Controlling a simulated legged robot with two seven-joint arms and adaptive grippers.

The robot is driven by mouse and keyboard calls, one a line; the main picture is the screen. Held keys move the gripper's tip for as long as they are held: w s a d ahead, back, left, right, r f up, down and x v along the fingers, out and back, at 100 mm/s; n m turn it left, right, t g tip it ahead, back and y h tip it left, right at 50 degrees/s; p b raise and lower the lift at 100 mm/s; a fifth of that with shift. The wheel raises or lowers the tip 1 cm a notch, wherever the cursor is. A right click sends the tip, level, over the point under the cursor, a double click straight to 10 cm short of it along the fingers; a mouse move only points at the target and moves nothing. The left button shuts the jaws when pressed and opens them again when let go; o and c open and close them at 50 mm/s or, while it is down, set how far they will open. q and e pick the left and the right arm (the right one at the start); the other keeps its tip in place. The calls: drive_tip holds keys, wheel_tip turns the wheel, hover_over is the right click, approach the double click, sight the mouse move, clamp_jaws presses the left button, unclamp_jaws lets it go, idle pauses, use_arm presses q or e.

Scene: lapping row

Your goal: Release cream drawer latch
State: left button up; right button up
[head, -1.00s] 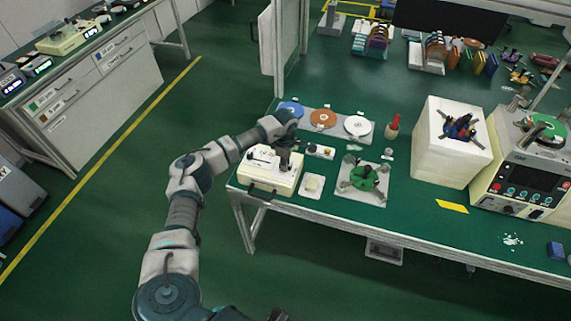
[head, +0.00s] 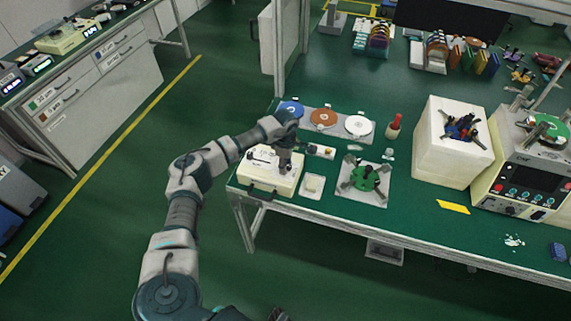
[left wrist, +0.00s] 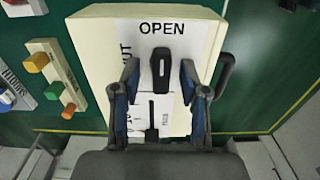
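The cream drawer box (head: 262,176) sits at the near left corner of the green bench, with a dark bar handle on its front. In the left wrist view the cream box (left wrist: 95,45) carries a white plate marked OPEN, with part of SHUT visible at the left. A black latch knob (left wrist: 162,68) stands upright just under the word OPEN. My left gripper (left wrist: 160,75) is open, with one finger either side of the knob and a small gap on each side. In the head view my left gripper (head: 285,168) is over the box's right part and hides the knob.
Behind the box is a tray with blue, orange and white discs (head: 357,125). A small block with coloured knobs (head: 320,151) is close to the gripper.

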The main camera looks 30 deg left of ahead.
use_arm(q)
wheel_tip(320, 180, up, 12)
idle(0.5)
drive_tip(key=shift+w+f, duration=0.1)
